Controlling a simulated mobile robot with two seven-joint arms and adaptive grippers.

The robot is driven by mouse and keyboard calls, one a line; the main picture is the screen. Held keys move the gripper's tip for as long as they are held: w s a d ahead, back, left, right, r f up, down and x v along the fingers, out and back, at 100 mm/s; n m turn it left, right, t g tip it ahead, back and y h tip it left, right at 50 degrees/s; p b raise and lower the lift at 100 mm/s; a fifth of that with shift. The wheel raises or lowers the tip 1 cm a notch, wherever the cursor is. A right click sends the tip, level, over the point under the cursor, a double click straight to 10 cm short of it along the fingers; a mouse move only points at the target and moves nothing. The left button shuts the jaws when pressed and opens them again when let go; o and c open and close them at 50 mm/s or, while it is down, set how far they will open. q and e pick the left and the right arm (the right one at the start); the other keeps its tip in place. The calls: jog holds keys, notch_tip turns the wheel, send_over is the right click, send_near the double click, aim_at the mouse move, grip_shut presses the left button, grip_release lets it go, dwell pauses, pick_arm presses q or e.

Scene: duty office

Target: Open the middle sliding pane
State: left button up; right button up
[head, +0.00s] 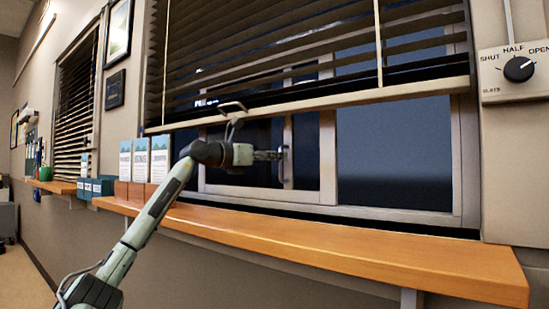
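The window's middle sliding pane (306,150) shows below the blind, in a pale frame. An upright pull handle (287,167) sits on its stile. My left gripper (279,155) comes in from the left, level with the handle. Its fingertips overlap or touch the handle in this view. The fingers look close together, but I cannot tell whether they grip the handle. The arm and gripper body cover part of the glass to the left. A dark blue area (395,155) lies right of the pane's frame. My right gripper is not in view.
A slatted blind (300,45) hangs above, its bottom rail (380,94) close over my gripper. A wooden ledge (360,245) runs below the window. Leaflet holders (138,190) stand on its left end. A slat dial (518,69) is on the right wall.

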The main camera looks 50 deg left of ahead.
pick_arm(q)
jog(key=shift+s+d, duration=0.1)
dwell(0.3)
jog(key=s, duration=1.1)
jog(key=shift+s+d, duration=0.2)
jog(key=shift+s, duration=0.15)
